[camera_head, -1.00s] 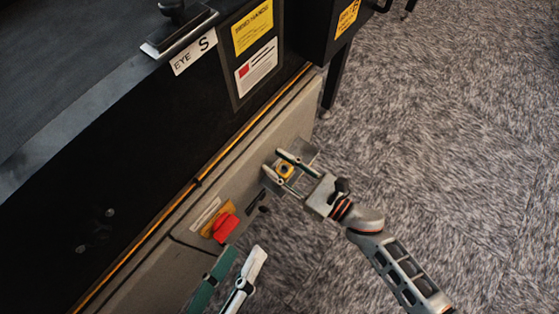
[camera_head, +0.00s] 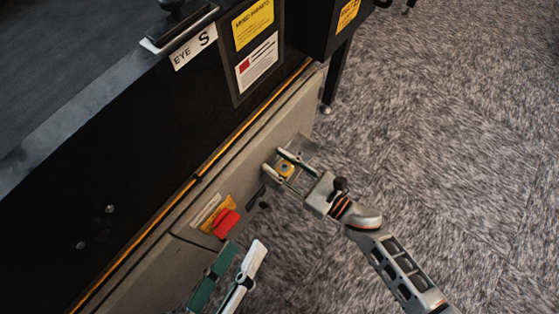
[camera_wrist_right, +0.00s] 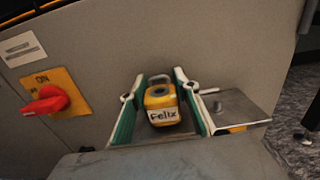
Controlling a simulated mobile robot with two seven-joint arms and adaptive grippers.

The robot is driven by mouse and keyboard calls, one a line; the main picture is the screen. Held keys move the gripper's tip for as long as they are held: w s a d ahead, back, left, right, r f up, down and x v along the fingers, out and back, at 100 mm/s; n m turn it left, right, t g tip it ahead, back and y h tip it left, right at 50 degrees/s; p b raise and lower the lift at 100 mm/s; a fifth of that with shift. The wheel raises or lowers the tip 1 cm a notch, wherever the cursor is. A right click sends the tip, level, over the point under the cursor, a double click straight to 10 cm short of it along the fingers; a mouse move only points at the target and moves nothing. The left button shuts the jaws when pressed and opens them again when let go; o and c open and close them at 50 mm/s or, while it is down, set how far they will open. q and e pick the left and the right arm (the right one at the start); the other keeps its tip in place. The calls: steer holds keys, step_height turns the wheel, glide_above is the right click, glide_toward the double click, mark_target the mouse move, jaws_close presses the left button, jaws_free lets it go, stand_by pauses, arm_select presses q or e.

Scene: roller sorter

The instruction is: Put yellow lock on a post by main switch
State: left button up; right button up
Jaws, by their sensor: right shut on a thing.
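The yellow lock (camera_head: 285,169), labelled "Felix" in the right wrist view (camera_wrist_right: 162,104), is held between the fingers of my right gripper (camera_head: 279,165). Its grey shackle points up, close to the grey panel. Whether it touches a post cannot be told. A metal ledge with a small peg (camera_wrist_right: 217,105) shows just right of the right gripper's fingers in the wrist view. The main switch (camera_head: 226,223) has a red handle on a yellow plate marked "ON" (camera_wrist_right: 45,101), left of the lock. My left gripper (camera_head: 243,246) is open and empty, just below the switch.
The grey machine panel (camera_head: 285,120) runs diagonally under a black housing with an "EYE S" label (camera_head: 193,50) and warning signs. A dark leg (camera_head: 336,78) stands at the upper right. Carpeted floor (camera_head: 450,130) is open to the right.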

steer(key=shift+s+a+f, duration=0.15)
steer(key=shift+a+f, duration=0.1)
steer(key=shift+f, duration=0.2)
stand_by(0.5)
steer(key=o, duration=1.2)
steer(key=shift+o, duration=0.3)
steer(key=shift+a+f, duration=0.1)
